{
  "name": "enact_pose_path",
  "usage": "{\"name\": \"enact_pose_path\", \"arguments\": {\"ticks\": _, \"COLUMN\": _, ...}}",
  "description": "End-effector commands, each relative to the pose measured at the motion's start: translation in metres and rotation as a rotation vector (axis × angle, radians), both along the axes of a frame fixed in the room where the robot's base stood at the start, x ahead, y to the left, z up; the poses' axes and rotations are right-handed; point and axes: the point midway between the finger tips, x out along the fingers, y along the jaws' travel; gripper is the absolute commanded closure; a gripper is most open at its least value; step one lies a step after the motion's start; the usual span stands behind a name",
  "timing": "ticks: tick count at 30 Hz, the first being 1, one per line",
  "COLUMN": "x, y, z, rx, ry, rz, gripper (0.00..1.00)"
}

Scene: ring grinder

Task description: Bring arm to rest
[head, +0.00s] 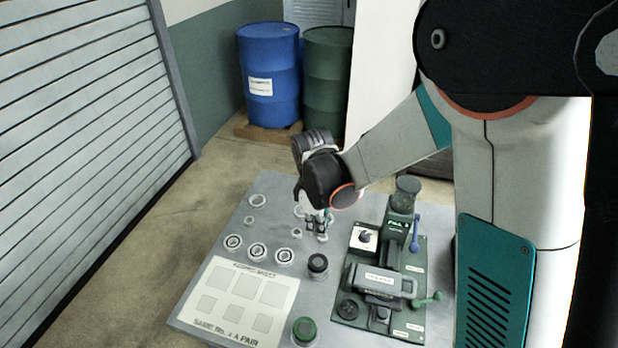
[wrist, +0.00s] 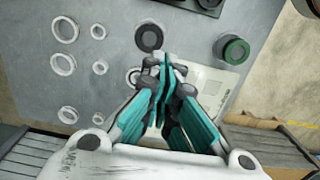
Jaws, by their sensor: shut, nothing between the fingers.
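My gripper (head: 320,234) points down over the grey table (head: 268,186), left of the grinder (head: 385,275). In the wrist view my gripper (wrist: 165,68) has its teal fingers together with nothing between them. The arm is bent, reaching out from the right over the table. The gap between the fingertips and the tabletop is hard to judge. Several rings lie on the left of the table, such as a ring with a dark centre (head: 233,241) and a pale ring (head: 257,200); a pale ring (wrist: 65,30) also shows in the wrist view.
A black round part (head: 318,264) and a green-topped round part (head: 304,330) stand between the grinder and a printed mat (head: 240,300). A blue drum (head: 270,75) and a green drum (head: 327,80) stand behind on a pallet. A slatted shutter (head: 80,130) is at left.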

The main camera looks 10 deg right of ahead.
Motion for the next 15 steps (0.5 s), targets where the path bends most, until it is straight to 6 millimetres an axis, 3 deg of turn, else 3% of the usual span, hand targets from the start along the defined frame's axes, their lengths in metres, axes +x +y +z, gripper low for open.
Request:
{"name": "enact_pose_path", "arguments": {"ticks": 8, "x": -0.002, "y": -0.005, "z": 0.005, "rx": 0.006, "ry": -0.021, "rz": -0.037, "gripper": 1.00}}
{"name": "enact_pose_path", "arguments": {"ticks": 15, "x": -0.015, "y": -0.026, "z": 0.024, "rx": 0.038, "ry": -0.112, "rz": -0.196, "gripper": 1.00}}
